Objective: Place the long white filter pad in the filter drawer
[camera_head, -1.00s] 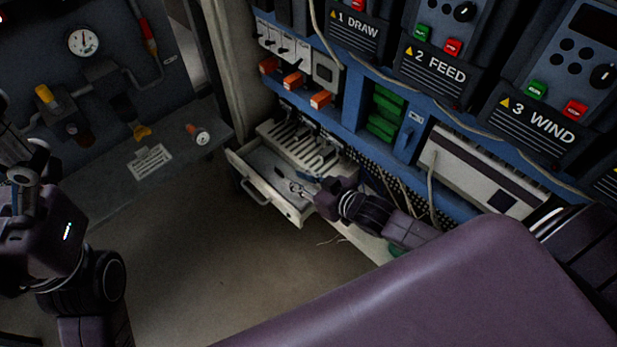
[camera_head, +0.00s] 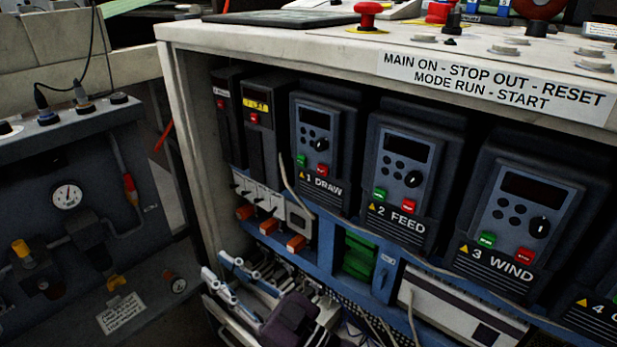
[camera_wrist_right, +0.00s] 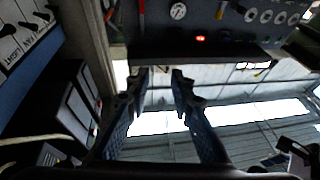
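My right gripper (camera_head: 215,264) is at the lower middle left of the head view, in front of the cabinet's lower left. Its two pale blue fingers point up and left and stand apart with nothing between them. In the right wrist view the open fingers (camera_wrist_right: 160,74) also show an empty gap. Part of an open pale drawer (camera_head: 216,314) shows below the gripper, mostly cut off by the frame and hidden by my arm. I cannot tell whether it is the filter drawer. I cannot make out the long white filter pad. My left gripper is out of view.
The cabinet holds a row of drive units (camera_head: 400,165) and orange-ended switches (camera_head: 270,228), with loose cables hanging near my right arm. A control top (camera_head: 330,42) with a red button (camera_head: 369,14) lies above. A dark gauge panel (camera_head: 68,195) stands at left.

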